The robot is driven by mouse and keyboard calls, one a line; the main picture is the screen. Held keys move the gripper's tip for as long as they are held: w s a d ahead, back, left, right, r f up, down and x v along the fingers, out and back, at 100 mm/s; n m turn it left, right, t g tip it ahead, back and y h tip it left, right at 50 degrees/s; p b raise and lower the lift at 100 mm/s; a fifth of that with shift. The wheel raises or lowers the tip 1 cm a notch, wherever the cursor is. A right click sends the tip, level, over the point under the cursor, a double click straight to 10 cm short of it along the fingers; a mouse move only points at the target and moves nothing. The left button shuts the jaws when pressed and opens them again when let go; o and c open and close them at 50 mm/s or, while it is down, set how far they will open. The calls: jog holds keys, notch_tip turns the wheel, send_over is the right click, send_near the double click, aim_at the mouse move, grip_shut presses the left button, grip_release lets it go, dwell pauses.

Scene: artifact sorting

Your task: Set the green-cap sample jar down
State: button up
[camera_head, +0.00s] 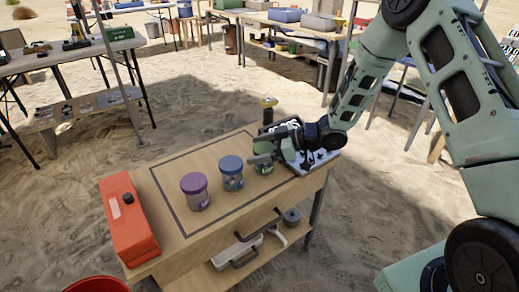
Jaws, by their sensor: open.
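The green-cap sample jar (264,167) stands upright on the wooden table (215,222), inside the dark outlined rectangle near its right side. My gripper (262,152) is open at the jar, with its fingers reaching in from the right at the height of the cap. The fingers hide much of the jar's top, and I cannot tell whether they touch it. The blue-cap jar (231,171) stands just left of it, and the purple-cap jar (195,191) stands farther left.
A red-orange box (130,222) lies along the table's left end. A dark-topped object (268,108) and a grey tray (317,163) are at the right end, close to my gripper. The outlined area behind the jars is clear. A red bucket (97,285) stands at front left.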

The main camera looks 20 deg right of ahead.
jog(key=p+v, duration=0.2)
jog(key=v, duration=0.9)
jog(key=s+a+r+m+h, duration=0.1)
jog(key=a+r+m+h, duration=0.2)
jog(key=a+r+h, duration=0.5)
jog(key=s+a+r+m+g+h, duration=0.1)
jog(key=s+a+g, duration=0.2)
jog(key=s, duration=1.1)
jog(key=s+a+r+m+g+h, duration=0.1)
jog(key=s+a+g+h, duration=0.1)
jog(key=s, duration=1.2)
jog(key=shift+s+a+r+g+h, duration=0.25)
jog(key=shift+s+a+g+h, duration=0.1)
jog(key=shift+a+g, duration=0.3)
jog(key=shift+r, duration=0.1)
notch_tip(320, 180, up, 17)
jog(key=p, duration=1.7)
